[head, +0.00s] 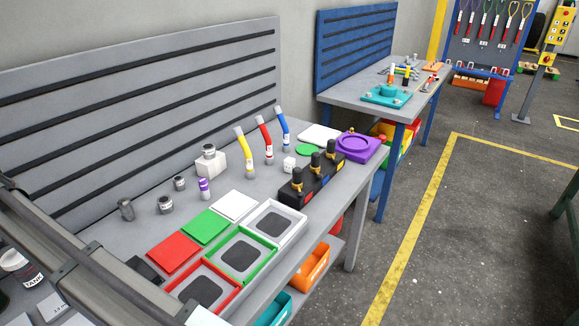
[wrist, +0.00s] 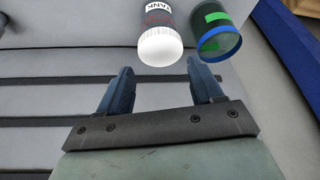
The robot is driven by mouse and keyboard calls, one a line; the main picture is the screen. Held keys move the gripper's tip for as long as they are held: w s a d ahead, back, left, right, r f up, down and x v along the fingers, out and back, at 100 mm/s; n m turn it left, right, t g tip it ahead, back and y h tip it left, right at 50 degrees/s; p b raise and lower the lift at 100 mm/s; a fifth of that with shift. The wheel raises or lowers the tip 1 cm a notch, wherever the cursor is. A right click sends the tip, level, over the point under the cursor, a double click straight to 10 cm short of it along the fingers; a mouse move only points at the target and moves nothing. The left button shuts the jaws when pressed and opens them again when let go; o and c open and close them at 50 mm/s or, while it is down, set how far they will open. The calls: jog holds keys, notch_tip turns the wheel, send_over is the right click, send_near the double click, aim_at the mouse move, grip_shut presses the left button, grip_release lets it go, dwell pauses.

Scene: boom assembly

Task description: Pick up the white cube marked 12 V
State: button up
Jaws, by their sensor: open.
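The cube does not show in the wrist view, and I cannot make out my gripper in the head view.
Coloured trays (head: 241,256) line the front. A white-capped TANK bottle (wrist: 160,40) and blue-rimmed cylinder (wrist: 217,38) are beyond my fingers.

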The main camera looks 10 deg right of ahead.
notch_tip(320, 180, up, 12)
jog(key=f, duration=0.1)
jog(key=w+d+m+h, duration=0.3)
jog(key=w+d+m, duration=1.6)
jog(key=w+d, duration=1.1)
jog(key=m+g+h, duration=0.1)
jog(key=m+g, duration=0.1)
jog(key=m, duration=1.7)
send_over(290, 160)
notch_tip(290, 160, down, 11)
notch_tip(290, 160, down, 14)
jog(key=shift+w+d+r, duration=0.1)
jog(key=shift+w, duration=0.05)
